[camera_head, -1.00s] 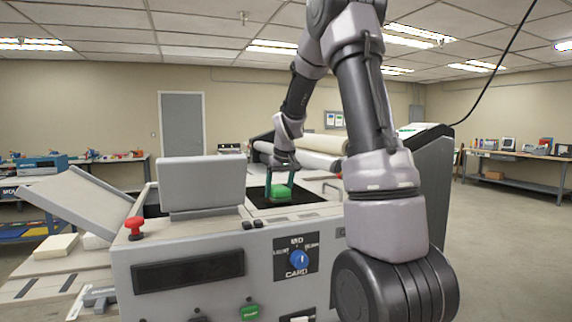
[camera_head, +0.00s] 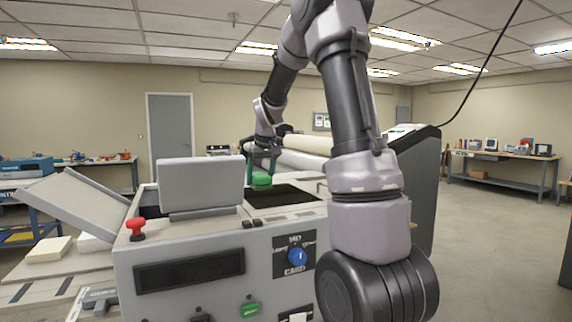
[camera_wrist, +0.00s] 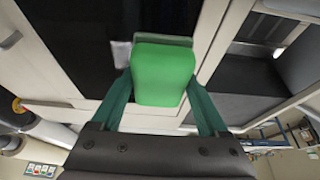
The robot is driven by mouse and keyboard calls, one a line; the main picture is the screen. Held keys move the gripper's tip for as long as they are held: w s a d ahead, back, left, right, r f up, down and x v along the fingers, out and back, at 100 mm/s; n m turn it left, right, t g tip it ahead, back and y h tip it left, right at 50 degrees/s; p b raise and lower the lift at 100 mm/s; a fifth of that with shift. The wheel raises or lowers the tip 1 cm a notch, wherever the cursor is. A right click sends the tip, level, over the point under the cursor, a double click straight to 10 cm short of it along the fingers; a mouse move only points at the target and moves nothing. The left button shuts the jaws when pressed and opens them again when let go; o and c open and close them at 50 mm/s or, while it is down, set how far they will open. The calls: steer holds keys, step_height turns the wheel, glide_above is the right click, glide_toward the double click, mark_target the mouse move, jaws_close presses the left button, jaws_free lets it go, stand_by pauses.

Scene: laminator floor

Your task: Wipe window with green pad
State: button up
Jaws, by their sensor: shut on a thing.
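The green pad (camera_head: 261,180) is held in my gripper (camera_head: 262,160) above the machine's top, near the left edge of the dark window (camera_head: 284,197). In the wrist view, the green pad (camera_wrist: 163,74) sits between the two dark green fingers of my gripper (camera_wrist: 160,98), which is shut on it. The dark window (camera_wrist: 78,45) lies behind and to the left of the pad there. A faint pale smudge shows on the glass beside the pad. Whether the pad touches the glass cannot be told.
A grey raised panel (camera_head: 203,185) stands left of the window. Large pale rollers (camera_head: 305,150) lie behind the window. Benches with objects line the walls.

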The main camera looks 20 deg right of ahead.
steer(key=shift+r, duration=1.75)
